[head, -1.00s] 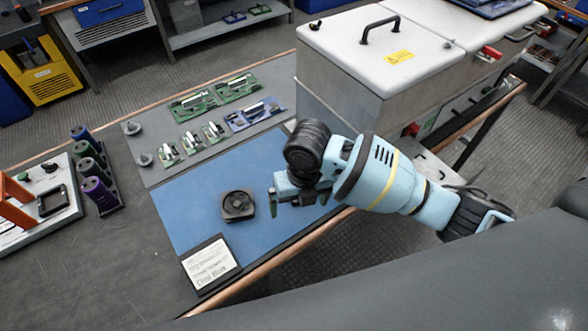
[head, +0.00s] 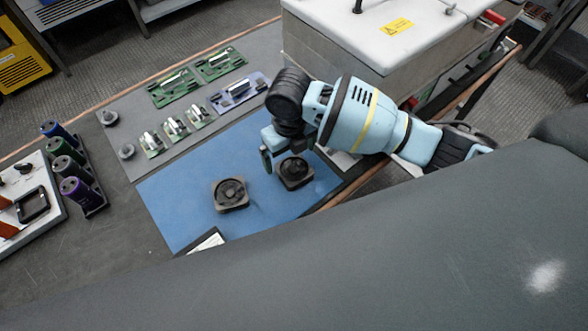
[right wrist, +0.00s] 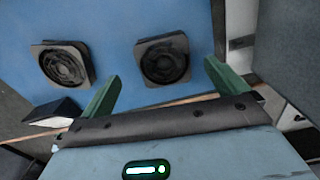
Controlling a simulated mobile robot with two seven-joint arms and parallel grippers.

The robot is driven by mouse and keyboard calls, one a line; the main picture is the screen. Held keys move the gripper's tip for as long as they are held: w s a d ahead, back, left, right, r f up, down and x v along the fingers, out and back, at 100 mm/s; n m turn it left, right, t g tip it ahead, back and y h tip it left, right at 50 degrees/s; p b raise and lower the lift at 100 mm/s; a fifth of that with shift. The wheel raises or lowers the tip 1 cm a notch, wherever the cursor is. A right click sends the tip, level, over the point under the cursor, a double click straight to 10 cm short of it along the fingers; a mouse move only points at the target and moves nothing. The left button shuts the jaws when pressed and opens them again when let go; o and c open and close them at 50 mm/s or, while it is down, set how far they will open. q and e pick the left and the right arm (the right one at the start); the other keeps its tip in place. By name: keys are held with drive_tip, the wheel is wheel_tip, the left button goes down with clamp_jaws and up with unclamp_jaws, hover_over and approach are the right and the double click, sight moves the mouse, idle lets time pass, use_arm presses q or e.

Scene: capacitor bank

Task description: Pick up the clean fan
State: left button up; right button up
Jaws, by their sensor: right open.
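Two square dark fans lie on the blue mat (head: 185,205). The right fan (head: 294,172) looks blacker and cleaner; it also shows in the right wrist view (right wrist: 163,60). The left fan (head: 230,194) looks greyer and dustier; it also shows in the right wrist view (right wrist: 62,64). My right gripper (head: 284,157) is open and empty beside the right fan, partly over its far side in the head view. In the right wrist view its green fingers (right wrist: 160,86) are spread, with the right fan ahead between them. My left gripper is not in view.
A large white-topped grey cabinet (head: 390,65) stands behind my right arm. Several circuit boards (head: 174,88) lie on the grey mat behind. A rack of coloured cylinders (head: 75,175) is at left. A dark-framed sign (head: 208,241) lies at the mat's front edge.

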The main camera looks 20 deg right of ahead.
sight(291, 165)
drive_tip(key=shift+w+d+f, duration=0.1)
drive_tip(key=shift+f, duration=1.1)
drive_tip(key=shift+w+d+f, duration=0.1)
drive_tip(key=shift+f, duration=1.05)
drive_tip(key=c, duration=1.1)
